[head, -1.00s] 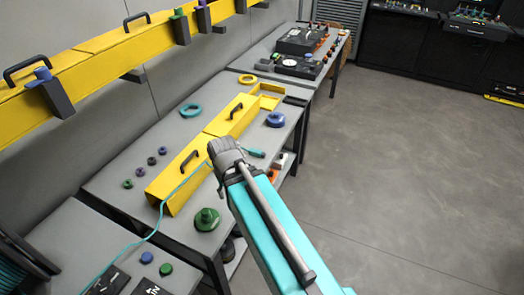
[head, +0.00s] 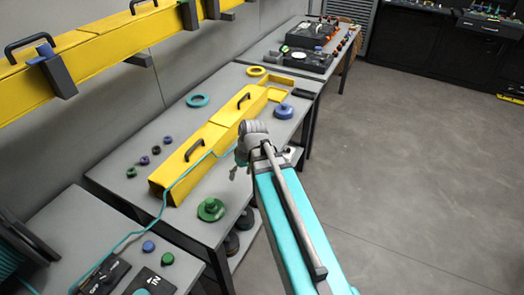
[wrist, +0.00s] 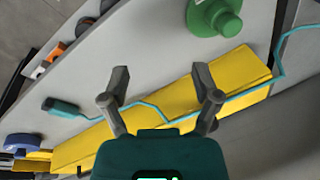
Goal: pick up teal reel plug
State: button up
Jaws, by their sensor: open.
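The teal reel plug (wrist: 62,107) lies on the grey table at the left of the wrist view, with its thin teal cable (wrist: 150,106) running right across the yellow trough. In the head view the plug is hidden behind my arm, but the cable (head: 180,180) shows, running from the reel at lower left. My gripper (wrist: 160,85) is open and empty, its fingers apart over the trough and table edge area. The plug is off to the left of the fingers, not between them. In the head view my gripper (head: 237,170) is beside the trough.
The yellow trough (head: 180,165) with black handles fills the table's middle. A green reel (head: 211,209) stands near its front end and a blue one (head: 284,111) near its far end. A teal ring (head: 197,100) and small plugs lie behind. Open floor is at right.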

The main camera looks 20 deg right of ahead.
jog(key=w+d+f+n+t+y+b, duration=0.1)
jog(key=w+d+f+b, duration=0.1)
jog(key=w+d+b, duration=0.1)
jog(key=w+d+f+n+t+y+b, duration=0.1)
jog(key=w+d+b, duration=0.1)
jog(key=w+d, duration=0.1)
jog(key=w+d+f+n+t+y+b, duration=0.1)
jog(key=w+d+f+t+y+b, duration=0.1)
jog(key=d, duration=0.3)
jog(key=shift+w+d+f+b, duration=0.3)
jog(key=shift+w+d+b, duration=0.1)
jog(key=shift+b, duration=0.45)
jog(key=w+d+n+t+y+b, duration=0.2)
jog(key=d+t+b, duration=0.3)
jog(key=d, duration=1)
jog(key=shift+w+d+n+t+b, duration=0.4)
jog(key=shift+w+b, duration=0.2)
jog(key=shift+b, duration=0.3)
jog(key=shift+f, duration=0.15)
jog(key=b+x, duration=0.3)
jog(key=x, duration=0.4)
jog(key=shift+w+a+f, duration=0.2)
jog(key=shift+w+f, duration=0.05)
jog(key=shift+w, duration=0.05)
jog(key=shift+w+a, duration=0.3)
jog(key=shift+f, duration=0.15)
